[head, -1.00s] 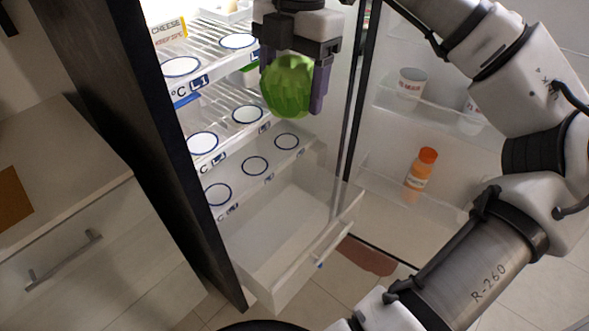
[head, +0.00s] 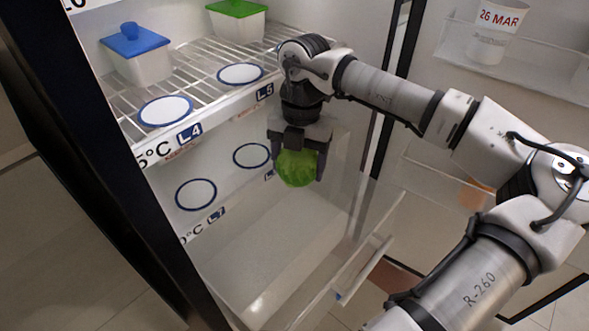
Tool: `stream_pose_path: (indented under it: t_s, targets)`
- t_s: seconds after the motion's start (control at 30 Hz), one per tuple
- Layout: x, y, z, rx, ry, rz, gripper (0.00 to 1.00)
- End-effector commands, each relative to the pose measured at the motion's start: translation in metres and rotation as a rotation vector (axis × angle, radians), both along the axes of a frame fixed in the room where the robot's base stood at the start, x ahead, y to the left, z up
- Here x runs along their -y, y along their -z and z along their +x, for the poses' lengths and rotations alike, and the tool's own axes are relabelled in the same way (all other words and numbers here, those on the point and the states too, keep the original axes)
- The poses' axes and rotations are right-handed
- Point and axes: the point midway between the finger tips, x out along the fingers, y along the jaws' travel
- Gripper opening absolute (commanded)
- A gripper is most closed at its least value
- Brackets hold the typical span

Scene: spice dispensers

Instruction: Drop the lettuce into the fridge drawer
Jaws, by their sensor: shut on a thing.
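The lettuce (head: 297,169) is a round green head held between the two fingers of my gripper (head: 298,172). My gripper points down and is shut on it. The fridge drawer (head: 268,250) is pulled out at the bottom of the fridge, and its inside looks empty. In the picture the lettuce shows at the drawer's back part, apart from the drawer floor. The exact height above the drawer is hard to tell.
A wire shelf (head: 195,80) above the drawer holds a blue-lidded container (head: 138,58) and a green-lidded container (head: 237,20). The open fridge door at right has a bin (head: 530,68) with a white cup (head: 495,30). The dark fridge side (head: 75,150) stands at left.

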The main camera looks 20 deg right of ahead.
Motion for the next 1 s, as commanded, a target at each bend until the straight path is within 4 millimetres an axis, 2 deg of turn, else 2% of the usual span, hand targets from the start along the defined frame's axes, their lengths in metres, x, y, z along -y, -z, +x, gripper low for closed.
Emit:
stream_pose_path:
  t_s: [0.27, 0.63, 1.0]
  targets:
    - [0.000, 0.019, 0.000, 0.000, -0.007, 0.001, 0.43]
    - [0.000, 0.060, 0.000, 0.000, -0.006, 0.001, 0.43]
    - [0.000, 0.064, 0.000, 0.001, -0.006, 0.000, 0.43]
